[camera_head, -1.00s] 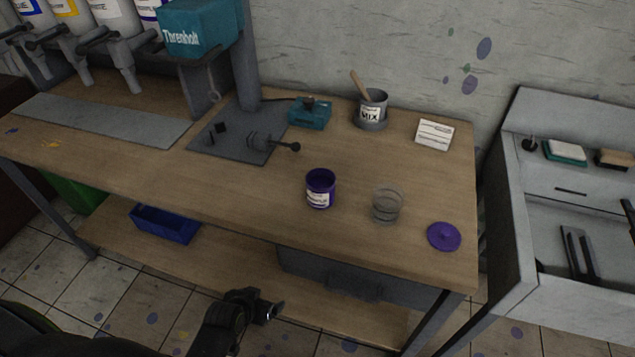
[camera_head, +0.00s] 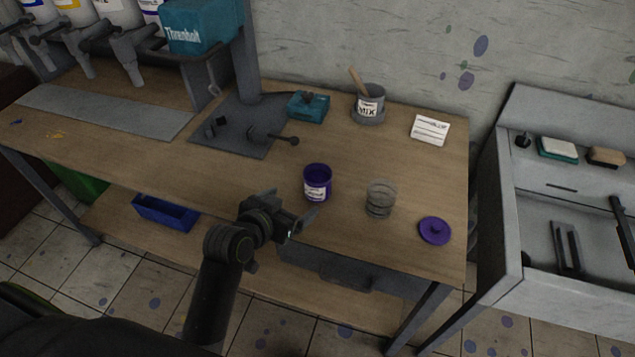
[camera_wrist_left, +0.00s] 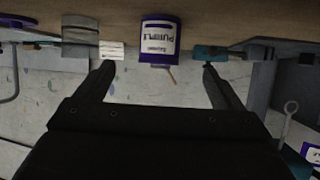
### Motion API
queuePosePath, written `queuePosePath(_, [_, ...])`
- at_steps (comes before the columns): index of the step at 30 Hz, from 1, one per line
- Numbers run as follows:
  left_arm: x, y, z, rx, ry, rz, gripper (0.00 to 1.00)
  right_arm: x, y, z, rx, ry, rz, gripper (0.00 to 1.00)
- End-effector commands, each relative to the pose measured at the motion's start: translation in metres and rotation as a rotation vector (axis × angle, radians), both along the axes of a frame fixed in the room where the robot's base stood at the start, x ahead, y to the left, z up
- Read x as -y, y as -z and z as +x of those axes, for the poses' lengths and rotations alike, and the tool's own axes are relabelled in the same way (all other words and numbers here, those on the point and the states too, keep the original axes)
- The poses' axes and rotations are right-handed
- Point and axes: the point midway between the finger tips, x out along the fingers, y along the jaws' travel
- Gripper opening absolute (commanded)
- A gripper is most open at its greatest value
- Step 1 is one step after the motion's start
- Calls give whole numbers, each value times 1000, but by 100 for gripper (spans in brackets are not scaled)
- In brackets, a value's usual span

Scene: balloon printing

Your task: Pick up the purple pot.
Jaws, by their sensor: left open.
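The purple pot (camera_head: 317,182) stands upright and open-topped on the wooden table, with a white label on its front. It also shows in the left wrist view (camera_wrist_left: 158,40), upside down, with "PURPLE" on its label, lying between the lines of the two fingers and beyond their tips. My left gripper (camera_head: 294,207) is open and empty at the table's front edge, a short way in front of the pot and apart from it. Its two fingers also show in the left wrist view (camera_wrist_left: 157,70). A purple lid (camera_head: 435,230) lies flat to the right. My right gripper is not in view.
A clear glass (camera_head: 380,199) stands just right of the pot. Behind are a grey MIX container (camera_head: 368,104) with a stick, a teal box (camera_head: 308,106) and a white card (camera_head: 430,130). A sink (camera_head: 545,250) stands to the right. Table space left of the pot is clear.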

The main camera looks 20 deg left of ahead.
Motion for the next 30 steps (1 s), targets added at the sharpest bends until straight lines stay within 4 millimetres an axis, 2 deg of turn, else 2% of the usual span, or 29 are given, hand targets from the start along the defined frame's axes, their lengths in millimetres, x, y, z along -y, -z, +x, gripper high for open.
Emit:
queuePosePath(6, [8, 15, 32, -1, 0, -1, 89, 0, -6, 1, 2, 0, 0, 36])
queuePosePath(12, [13, 27, 55, -1, 0, -1, 89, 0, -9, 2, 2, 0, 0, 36])
queuePosePath(22, [16, 34, 69, -1, 0, -1, 89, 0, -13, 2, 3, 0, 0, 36])
queuePosePath(30, [22, 49, 95, -2, 0, 0, 89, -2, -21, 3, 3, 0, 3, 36])
